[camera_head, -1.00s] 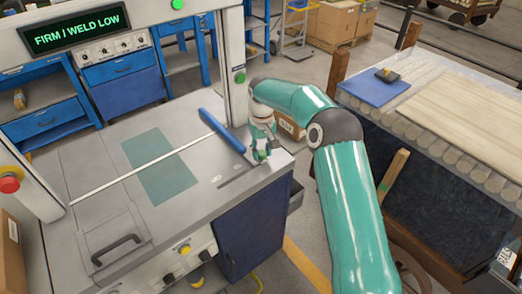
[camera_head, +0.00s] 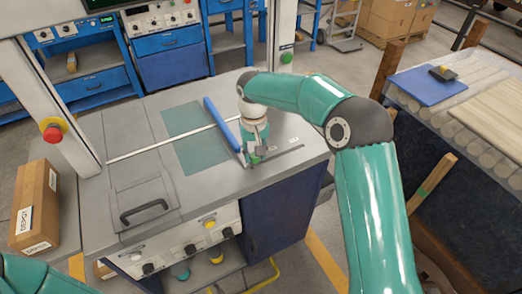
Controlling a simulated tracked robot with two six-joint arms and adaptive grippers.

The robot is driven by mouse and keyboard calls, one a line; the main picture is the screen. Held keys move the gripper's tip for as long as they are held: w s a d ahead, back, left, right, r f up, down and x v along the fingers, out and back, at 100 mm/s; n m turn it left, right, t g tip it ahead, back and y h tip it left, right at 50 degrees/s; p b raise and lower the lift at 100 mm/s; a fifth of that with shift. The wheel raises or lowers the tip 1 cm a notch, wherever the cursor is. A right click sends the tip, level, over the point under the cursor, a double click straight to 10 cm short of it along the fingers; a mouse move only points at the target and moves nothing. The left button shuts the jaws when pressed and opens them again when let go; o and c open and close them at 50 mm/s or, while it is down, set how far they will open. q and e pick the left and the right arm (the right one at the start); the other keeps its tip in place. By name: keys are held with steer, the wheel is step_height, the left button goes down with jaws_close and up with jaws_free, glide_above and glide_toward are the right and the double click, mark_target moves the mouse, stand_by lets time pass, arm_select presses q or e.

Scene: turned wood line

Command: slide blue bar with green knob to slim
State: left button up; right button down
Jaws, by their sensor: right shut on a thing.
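The blue bar (camera_head: 222,125) lies slanted on the grey machine top, along the right edge of the teal pad (camera_head: 184,125). My right gripper (camera_head: 254,153) points down at the bar's near end and is shut on the green knob (camera_head: 256,158), which it mostly hides. A dark slot (camera_head: 284,153) runs to the right of the gripper. Small marks (camera_head: 293,140) beside the slot are too small to read. A word "slim" is not legible. My left gripper is out of view; only part of my left arm shows at the bottom left.
A red button (camera_head: 52,133) is on the left post. A black handle (camera_head: 144,210) is on a front panel. A cardboard box (camera_head: 36,207) stands left of the machine. A roller table (camera_head: 455,100) with boards stands at right.

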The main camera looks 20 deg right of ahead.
steer(key=shift+a, duration=0.25)
steer(key=c, duration=0.8)
jaws_free()
steer(key=shift+a, duration=0.1)
step_height(320, 180, up, 12)
steer(key=shift+f, duration=0.1)
